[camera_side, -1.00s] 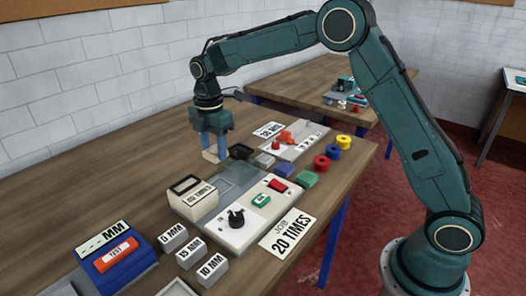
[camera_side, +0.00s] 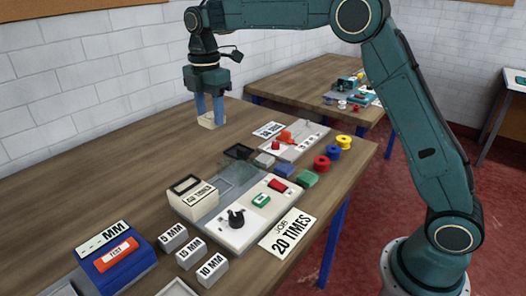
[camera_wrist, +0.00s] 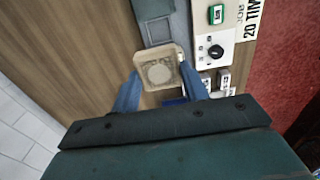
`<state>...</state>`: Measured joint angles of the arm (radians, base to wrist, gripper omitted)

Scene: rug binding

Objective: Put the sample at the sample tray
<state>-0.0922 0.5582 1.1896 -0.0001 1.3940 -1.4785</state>
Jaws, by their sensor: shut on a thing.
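The sample is a beige square piece (camera_side: 211,121) with a round worn patch that shows in the wrist view (camera_wrist: 160,72). My gripper (camera_side: 209,114) is shut on it, with one blue finger on each side, and holds it above the wooden table behind the grey machine. In the wrist view my gripper (camera_wrist: 160,82) has the sample between its fingertips. Two pale trays are cut off at the bottom of the side view, one in the middle (camera_side: 177,289) and one at the left (camera_side: 66,290). I cannot tell which is the sample tray.
The grey machine with a dial (camera_side: 236,218) and a "TIMES" counter box (camera_side: 192,197) stands mid-table. A blue tester (camera_side: 112,262) and several MM blocks (camera_side: 190,253) stand in front. Coloured spools (camera_side: 322,164) are at the right. The table's left side is clear.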

